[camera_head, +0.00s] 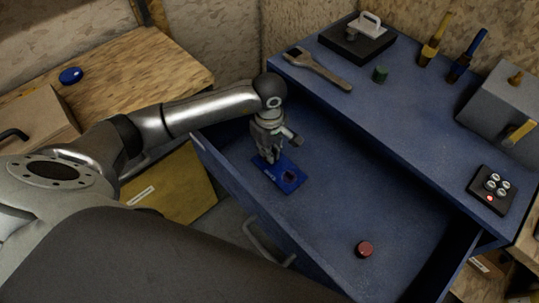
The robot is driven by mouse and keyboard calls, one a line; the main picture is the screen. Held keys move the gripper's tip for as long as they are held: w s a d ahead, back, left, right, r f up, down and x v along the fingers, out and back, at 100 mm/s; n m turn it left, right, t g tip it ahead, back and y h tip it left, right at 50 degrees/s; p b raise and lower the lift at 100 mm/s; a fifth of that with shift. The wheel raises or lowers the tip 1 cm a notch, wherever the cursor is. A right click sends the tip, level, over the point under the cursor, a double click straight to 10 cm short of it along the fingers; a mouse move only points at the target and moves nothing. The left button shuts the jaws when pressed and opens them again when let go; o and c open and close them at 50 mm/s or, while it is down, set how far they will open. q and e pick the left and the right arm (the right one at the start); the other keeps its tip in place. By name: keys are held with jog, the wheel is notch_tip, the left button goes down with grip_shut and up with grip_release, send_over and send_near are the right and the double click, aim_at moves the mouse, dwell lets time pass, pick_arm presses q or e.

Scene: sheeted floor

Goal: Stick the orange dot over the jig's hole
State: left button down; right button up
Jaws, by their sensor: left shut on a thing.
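My left gripper (270,158) reaches down into the open blue drawer (324,208). Its fingers are shut at the upper left end of a flat bright blue piece (297,183), which has small white marks and a dark reddish round spot near its right end. I cannot tell whether this piece is the jig or whether the spot is a hole. A small red-orange round piece (364,249) with a dark side lies apart in the drawer, to the lower right. No flat orange dot can be made out clearly. My right gripper is not in view.
The blue worktop (400,110) holds a wrench (318,68), a green cylinder (380,74), a black block with a white handle (357,38), two upright tools, a grey box (503,103) and a black button panel (492,189). The drawer's middle is clear.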

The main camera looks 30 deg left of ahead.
pick_arm(q)
jog(key=shift+r+p, duration=1.2)
jog(key=shift+r, duration=1.2)
jog(key=shift+r+p, duration=0.7)
jog(key=shift+r, duration=0.75)
